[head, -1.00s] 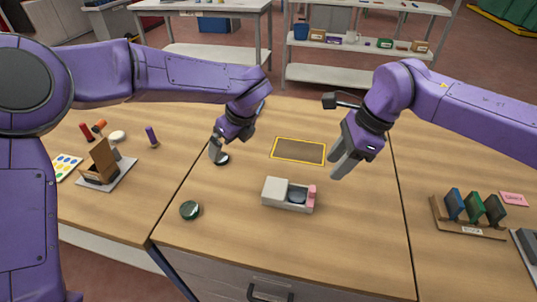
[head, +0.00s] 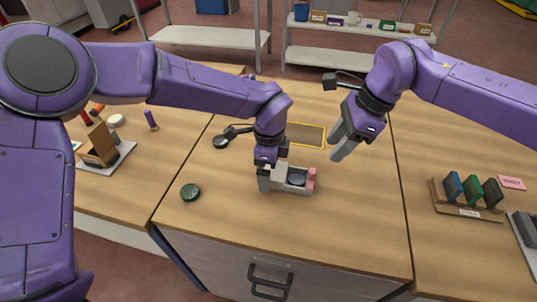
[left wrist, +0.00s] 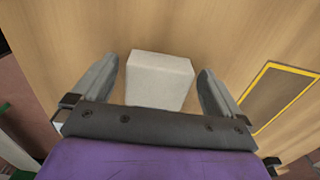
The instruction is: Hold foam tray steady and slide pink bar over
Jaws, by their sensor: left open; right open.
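The foam tray (head: 297,190) sits on the middle table, a pale shallow tray with a dark round piece (head: 297,178) in it. A whitish block covers the tray's left end and shows in the left wrist view (left wrist: 159,80). My left gripper (head: 265,180) is at that left end; in the left wrist view its open fingers (left wrist: 160,88) lie on either side of the block, with gaps. My right gripper (head: 341,145) is open and empty, above the table to the right of and behind the tray.
A yellow-bordered brown mat (head: 308,134) lies behind the tray. Dark round pieces lie on the table at front left (head: 190,191) and behind left (head: 221,142). A wooden rack (head: 466,208) with coloured slabs stands at right. The table in front of the tray is clear.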

